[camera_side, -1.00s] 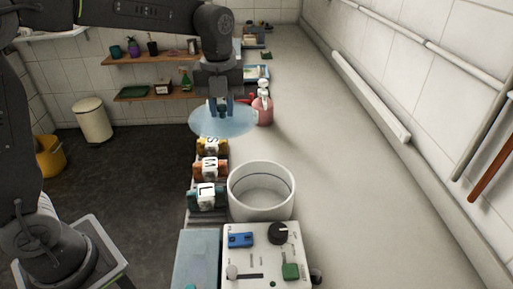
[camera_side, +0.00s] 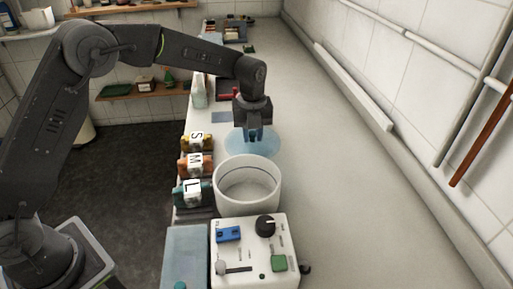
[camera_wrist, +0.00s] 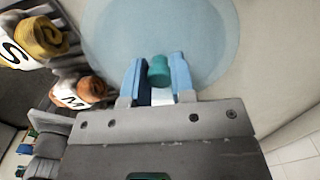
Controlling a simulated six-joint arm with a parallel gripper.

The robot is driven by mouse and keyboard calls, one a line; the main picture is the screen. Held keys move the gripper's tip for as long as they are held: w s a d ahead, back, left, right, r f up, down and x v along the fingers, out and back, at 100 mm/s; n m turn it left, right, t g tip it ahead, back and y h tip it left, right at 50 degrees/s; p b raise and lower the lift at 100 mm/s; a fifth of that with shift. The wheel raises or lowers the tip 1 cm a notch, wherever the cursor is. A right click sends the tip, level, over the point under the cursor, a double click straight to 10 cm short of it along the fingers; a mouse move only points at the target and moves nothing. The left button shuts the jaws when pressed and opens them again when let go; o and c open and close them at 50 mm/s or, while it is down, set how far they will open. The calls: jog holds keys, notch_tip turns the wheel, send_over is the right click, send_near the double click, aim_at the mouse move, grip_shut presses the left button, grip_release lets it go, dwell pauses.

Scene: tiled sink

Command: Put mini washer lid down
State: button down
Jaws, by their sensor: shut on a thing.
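The lid (camera_side: 234,142) is a translucent pale blue disc. It shows at the far side of the white round tub (camera_side: 248,205), and appears roughly level. In the wrist view the lid (camera_wrist: 110,40) fills the upper middle, with a teal knob (camera_wrist: 158,69) on it. My gripper (camera_side: 253,137) points down over the lid. In the wrist view its blue fingers (camera_wrist: 158,80) are shut on the knob from both sides. The tub is open at the top and looks empty. The height of the lid above the counter is hard to tell.
The white control panel (camera_side: 253,248) with knob and switches stands in front of the tub. Towel rolls marked S (camera_side: 196,140), M (camera_side: 195,165) and L (camera_side: 193,191) line its left. A pale bottle (camera_side: 199,92) stands behind. The counter to the right (camera_side: 350,190) is clear.

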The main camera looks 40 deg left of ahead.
aim_at(256, 148)
jog(key=shift+w+d+f, duration=0.15)
jog(key=shift+d+f, duration=0.25)
jog(key=shift+d, duration=0.15)
jog(key=shift+f, duration=1.95)
jog(key=shift+f, duration=0.1)
jog(key=c, duration=1)
grip_release()
jog(key=shift+o, duration=0.2)
notch_tip(256, 148, up, 12)
jog(key=shift+r, duration=0.15)
